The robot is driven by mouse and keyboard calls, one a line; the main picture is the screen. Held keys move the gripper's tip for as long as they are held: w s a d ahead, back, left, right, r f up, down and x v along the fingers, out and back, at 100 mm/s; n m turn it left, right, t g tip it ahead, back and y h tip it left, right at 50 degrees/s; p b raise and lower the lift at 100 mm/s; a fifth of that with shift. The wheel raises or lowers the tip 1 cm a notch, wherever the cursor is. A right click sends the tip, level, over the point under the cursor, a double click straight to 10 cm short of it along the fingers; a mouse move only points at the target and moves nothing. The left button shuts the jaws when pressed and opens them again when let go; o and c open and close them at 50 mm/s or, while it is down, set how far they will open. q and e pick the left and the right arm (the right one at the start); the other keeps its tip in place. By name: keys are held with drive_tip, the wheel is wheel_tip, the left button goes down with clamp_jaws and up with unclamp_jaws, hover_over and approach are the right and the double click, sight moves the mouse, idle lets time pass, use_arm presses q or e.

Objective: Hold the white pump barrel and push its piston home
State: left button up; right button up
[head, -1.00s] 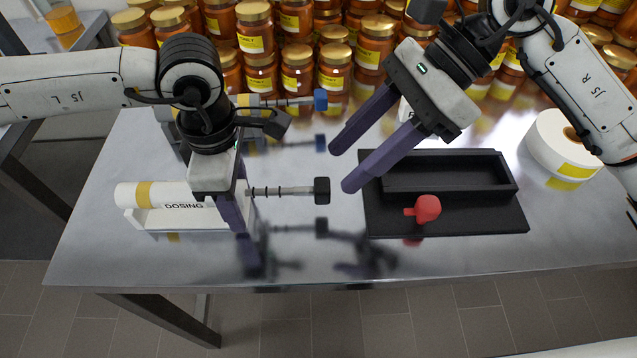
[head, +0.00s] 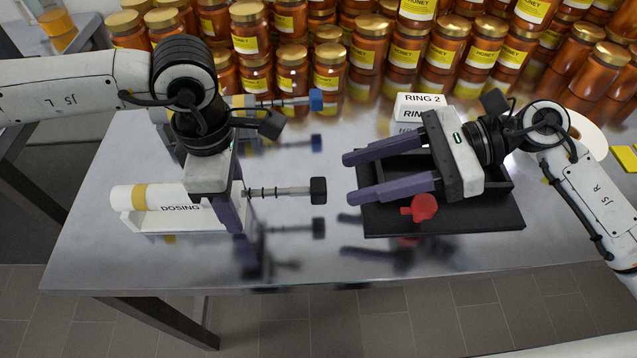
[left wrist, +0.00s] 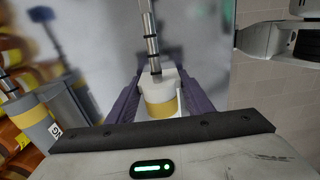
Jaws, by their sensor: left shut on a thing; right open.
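The white pump barrel (head: 160,196) with a yellow band lies level in a white cradle marked DOSING (head: 172,217). Its grey piston rod with a black end knob (head: 318,190) sticks out to the right, with a long stretch of rod showing. My left gripper (head: 232,222) points down and is shut on the barrel's right end; the left wrist view shows the barrel end (left wrist: 158,98) between its fingers. My right gripper (head: 357,176) is open and empty, its fingers pointing left toward the knob, with a gap between them and it.
A grey pump with a blue knob (head: 315,100) lies behind the white one. A black tray (head: 480,222) with a red piece (head: 421,208) is under my right gripper. A white box marked RING 2 (head: 424,104) and several honey jars (head: 365,45) stand behind.

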sight(318, 184)
drive_tip(key=x, duration=0.7)
drive_tip(key=shift+a, duration=0.35)
